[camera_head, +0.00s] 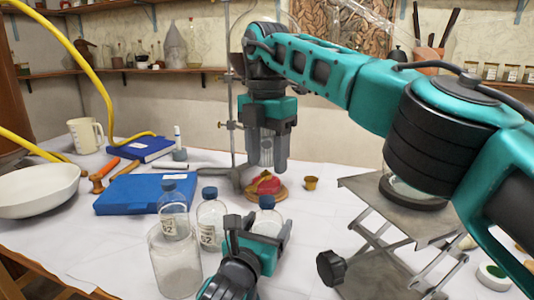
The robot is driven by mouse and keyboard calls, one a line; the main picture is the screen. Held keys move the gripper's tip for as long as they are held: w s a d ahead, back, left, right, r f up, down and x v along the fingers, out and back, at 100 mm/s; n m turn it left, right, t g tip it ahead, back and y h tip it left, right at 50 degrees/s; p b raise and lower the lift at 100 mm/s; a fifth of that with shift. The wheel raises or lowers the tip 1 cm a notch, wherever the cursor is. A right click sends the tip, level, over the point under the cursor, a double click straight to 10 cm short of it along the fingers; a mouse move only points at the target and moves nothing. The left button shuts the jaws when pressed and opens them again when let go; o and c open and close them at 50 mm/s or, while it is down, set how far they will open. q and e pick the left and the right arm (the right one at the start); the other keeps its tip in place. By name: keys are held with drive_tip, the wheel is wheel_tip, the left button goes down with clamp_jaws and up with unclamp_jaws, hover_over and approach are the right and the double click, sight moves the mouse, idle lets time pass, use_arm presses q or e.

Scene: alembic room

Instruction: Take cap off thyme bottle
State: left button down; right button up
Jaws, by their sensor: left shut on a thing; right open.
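Three clear bottles with blue caps stand on the white table: one at left (173,222), one in the middle (211,236) and one at right (267,222). Two of them show labels too small to read, so I cannot tell which is thyme. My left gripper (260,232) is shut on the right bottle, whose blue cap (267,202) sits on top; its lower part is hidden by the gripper. My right gripper (268,165) is open, pointing down above and behind that bottle, over a red object (265,184) on a wooden base.
An empty-looking glass jar (176,268) stands at the front left. A blue book (125,195), a white bowl (38,190) and a metal stand (233,110) are around. A small brass cup (311,183) and a lab jack (420,232) are at right.

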sight(267, 199)
drive_tip(key=m, duration=1.3)
drive_tip(key=shift+m, duration=0.4)
drive_tip(key=shift+f, duration=4)
drive_tip(key=shift+c, duration=0.5)
